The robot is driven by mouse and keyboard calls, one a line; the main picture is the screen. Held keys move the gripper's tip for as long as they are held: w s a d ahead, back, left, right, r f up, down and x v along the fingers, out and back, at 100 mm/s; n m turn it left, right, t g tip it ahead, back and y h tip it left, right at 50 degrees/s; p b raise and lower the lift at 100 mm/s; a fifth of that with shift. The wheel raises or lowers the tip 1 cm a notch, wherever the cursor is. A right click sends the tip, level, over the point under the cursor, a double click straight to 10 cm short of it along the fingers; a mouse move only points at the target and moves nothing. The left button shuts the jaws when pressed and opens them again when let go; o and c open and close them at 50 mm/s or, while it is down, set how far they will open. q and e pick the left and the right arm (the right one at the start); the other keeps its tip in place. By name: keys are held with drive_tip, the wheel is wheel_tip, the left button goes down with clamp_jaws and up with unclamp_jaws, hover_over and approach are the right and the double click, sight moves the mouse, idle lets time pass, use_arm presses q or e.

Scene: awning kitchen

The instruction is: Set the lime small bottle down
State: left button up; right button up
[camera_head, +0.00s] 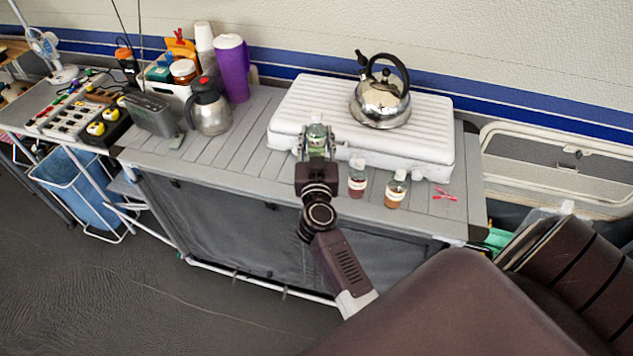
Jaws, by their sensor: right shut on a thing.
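The lime small bottle (316,131) is upright between the fingers of my right gripper (317,147), which is shut on it. It is at the front left part of the white ridged box, near its front edge. The gripper hides the bottle's lower part, so I cannot tell whether its base touches a surface. My left gripper is not in view.
Two small bottles, one dark red (357,180) and one amber (396,191), stand at the table's (240,158) front edge, right of my gripper. A kettle (381,103) stands on the white box (300,95). A steel jug (210,112) stands left; slats between are clear.

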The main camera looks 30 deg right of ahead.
drive_tip(key=shift+f+b, duration=2.5)
drive_tip(key=shift+f, duration=4.4)
drive_tip(key=shift+f, duration=0.2)
drive_tip(key=o, duration=1.1)
drive_tip(key=shift+f+b, duration=0.1)
drive_tip(key=shift+b, duration=0.35)
drive_tip(key=v, duration=0.7)
drive_tip(key=shift+s+a+r, duration=0.15)
drive_tip(key=shift+s+r, duration=0.1)
drive_tip(key=shift+s, duration=0.1)
